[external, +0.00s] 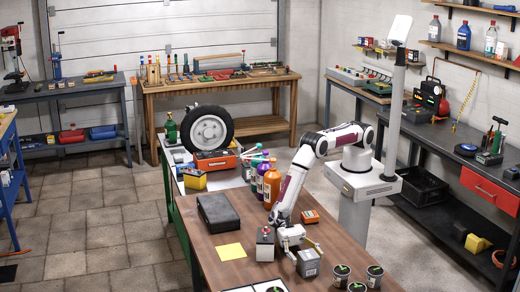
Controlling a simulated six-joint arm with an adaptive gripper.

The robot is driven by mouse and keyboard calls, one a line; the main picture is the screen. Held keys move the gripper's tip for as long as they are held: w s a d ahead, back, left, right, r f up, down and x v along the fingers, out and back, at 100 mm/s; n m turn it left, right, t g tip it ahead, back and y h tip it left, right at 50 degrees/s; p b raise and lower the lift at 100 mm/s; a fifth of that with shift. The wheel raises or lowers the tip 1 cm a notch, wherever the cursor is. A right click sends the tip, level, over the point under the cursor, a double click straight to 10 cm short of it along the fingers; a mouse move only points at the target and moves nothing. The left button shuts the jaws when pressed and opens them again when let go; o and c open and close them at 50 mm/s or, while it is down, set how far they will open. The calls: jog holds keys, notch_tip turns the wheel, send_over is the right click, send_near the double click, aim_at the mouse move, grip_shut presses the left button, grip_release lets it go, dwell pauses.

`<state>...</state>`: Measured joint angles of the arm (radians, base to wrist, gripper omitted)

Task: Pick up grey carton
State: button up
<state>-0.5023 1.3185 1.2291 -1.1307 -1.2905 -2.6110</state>
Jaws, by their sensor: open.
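A grey carton (308,264) with a pale label stands on the brown wooden table (232,265), near its front right part. My gripper (300,246) points down just above and behind the carton. Its fingers are open, and I cannot tell whether they touch the carton. A second box (265,246), whitish with a dark top and a small red mark, stands to the left of my gripper.
A yellow sheet (230,251) and a black case (218,212) lie to the left. Bottles (271,187) stand behind my gripper, and a small orange item (310,216) lies to its right.

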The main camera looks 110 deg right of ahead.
jog(key=shift+a, duration=1)
jog(key=c, duration=1.7)
jog(key=shift+r, duration=0.15)
grip_shut()
jog(key=shift+w+r, duration=0.1)
jog(key=shift+r, duration=4.9)
